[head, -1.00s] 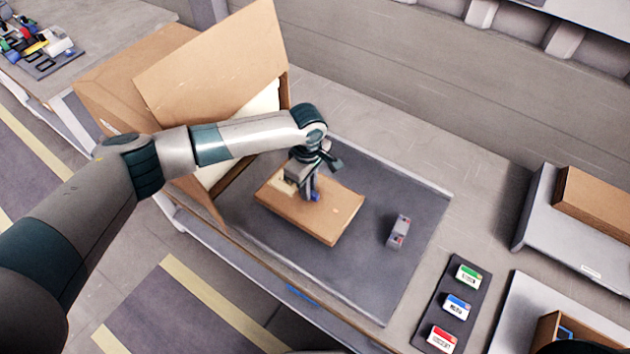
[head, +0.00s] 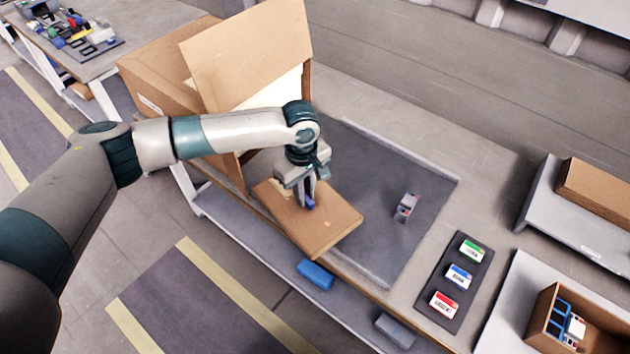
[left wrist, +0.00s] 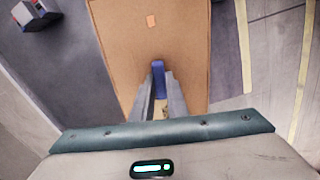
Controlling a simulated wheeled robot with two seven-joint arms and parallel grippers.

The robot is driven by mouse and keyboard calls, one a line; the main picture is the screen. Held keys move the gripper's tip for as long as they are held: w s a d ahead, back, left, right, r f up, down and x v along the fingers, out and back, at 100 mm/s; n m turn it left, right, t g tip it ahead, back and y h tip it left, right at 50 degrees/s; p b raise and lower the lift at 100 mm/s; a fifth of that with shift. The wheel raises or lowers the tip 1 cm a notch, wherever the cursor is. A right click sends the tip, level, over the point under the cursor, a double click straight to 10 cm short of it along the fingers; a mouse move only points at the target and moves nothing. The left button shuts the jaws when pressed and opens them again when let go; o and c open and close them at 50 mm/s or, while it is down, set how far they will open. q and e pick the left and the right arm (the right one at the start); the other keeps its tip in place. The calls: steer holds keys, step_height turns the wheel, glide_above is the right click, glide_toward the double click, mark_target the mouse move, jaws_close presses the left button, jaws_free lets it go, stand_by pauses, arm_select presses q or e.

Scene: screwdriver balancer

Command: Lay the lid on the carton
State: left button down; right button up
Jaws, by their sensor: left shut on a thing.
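The lid (head: 328,222) is a flat brown cardboard panel with a blue grip (head: 309,203). My left gripper (head: 305,198) is shut on that grip and holds the lid over the front part of the dark mat. The lid covers part of the table's front edge. The left wrist view shows the lid (left wrist: 120,40) below the fingers (left wrist: 158,84), with the blue grip (left wrist: 158,66) between them. An open brown carton (head: 545,320) with blue dividers and small items inside stands at the lower right, well apart from the lid. My right gripper is not seen.
A large open box (head: 150,65) with a raised flap stands at the left. A small grey device (head: 406,207) sits on the mat (head: 385,255). A dark tray (head: 437,285) holds green, blue and red labelled blocks. A closed brown box (head: 600,200) is at the right.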

arm_select(q)
steer(key=s+a+r+m+b, duration=0.3)
steer(key=s+a+r+m, duration=0.1)
steer(key=a, duration=0.4)
steer(key=s+a+r+m+b, duration=0.3)
steer(key=s+a+r+m, duration=0.1)
steer(key=s+a, duration=0.3)
steer(key=shift+s+a+r+b, duration=0.35)
steer(key=shift+s+r, duration=0.5)
steer(key=shift+s, duration=0.3)
steer(key=shift+w+d, duration=0.1)
